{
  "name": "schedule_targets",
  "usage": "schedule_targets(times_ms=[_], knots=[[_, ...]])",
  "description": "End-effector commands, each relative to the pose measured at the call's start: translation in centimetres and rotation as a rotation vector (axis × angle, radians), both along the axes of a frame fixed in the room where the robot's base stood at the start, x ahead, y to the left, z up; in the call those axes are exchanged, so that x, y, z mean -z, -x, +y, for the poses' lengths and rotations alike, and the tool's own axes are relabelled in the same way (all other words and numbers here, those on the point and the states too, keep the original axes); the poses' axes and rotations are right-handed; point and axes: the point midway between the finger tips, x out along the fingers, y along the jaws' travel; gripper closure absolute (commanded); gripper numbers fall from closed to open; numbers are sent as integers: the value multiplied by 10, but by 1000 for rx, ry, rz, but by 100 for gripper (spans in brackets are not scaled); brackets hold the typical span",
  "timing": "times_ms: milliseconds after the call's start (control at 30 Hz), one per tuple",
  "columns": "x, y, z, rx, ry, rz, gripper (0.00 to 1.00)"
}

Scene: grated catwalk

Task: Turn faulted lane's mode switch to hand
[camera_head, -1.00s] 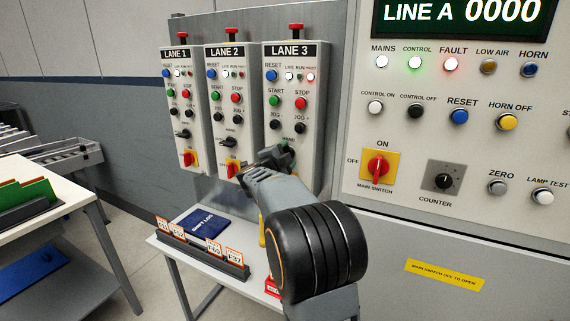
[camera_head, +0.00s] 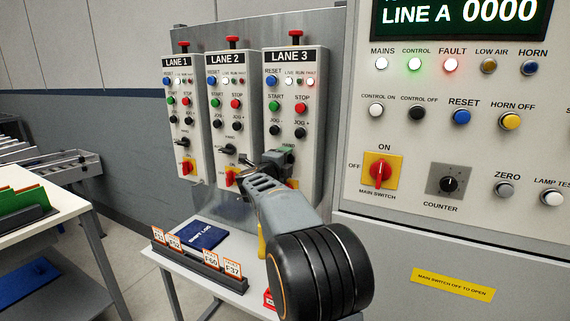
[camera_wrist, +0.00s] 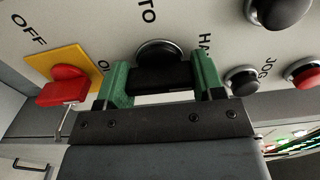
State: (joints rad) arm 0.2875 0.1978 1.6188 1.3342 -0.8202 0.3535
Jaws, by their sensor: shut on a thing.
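The LANE 3 box (camera_head: 316,155) is the right one of the three lane boxes, and its fault lamp (camera_head: 311,82) glows red. My gripper (camera_head: 280,157) is at the lower part of this box and covers its mode switch in the head view. In the wrist view my gripper (camera_wrist: 163,88) has its green fingertips on either side of the black switch handle (camera_wrist: 160,77), shut on it. Part of the AUTO lettering shows above the handle, and part of HAND lies to its right, beside the right fingertip. The handle's exact pointing is hard to tell.
LANE 1 (camera_head: 177,62) and LANE 2 (camera_head: 226,57) boxes stand to the left. A red-on-yellow OFF switch (camera_wrist: 68,82) is close left of my fingers in the wrist view; black jog buttons (camera_wrist: 242,80) are right. A small table (camera_head: 195,262) with a card rack stands below.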

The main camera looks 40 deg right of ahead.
Motion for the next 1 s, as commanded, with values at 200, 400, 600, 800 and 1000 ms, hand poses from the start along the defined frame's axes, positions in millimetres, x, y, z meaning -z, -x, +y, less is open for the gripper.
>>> schedule_targets(times_ms=[200, 400, 600, 800, 1000], knots=[[0, 0, 0, 1, -3, -3, 62], [0, 0, 0, 0, -2, -2, 29], [0, 0, 0, 0, -2, -1, 13], [0, 0, 0, 0, -1, -2, 13], [0, 8, 17, -3, -1, -2, 13]])
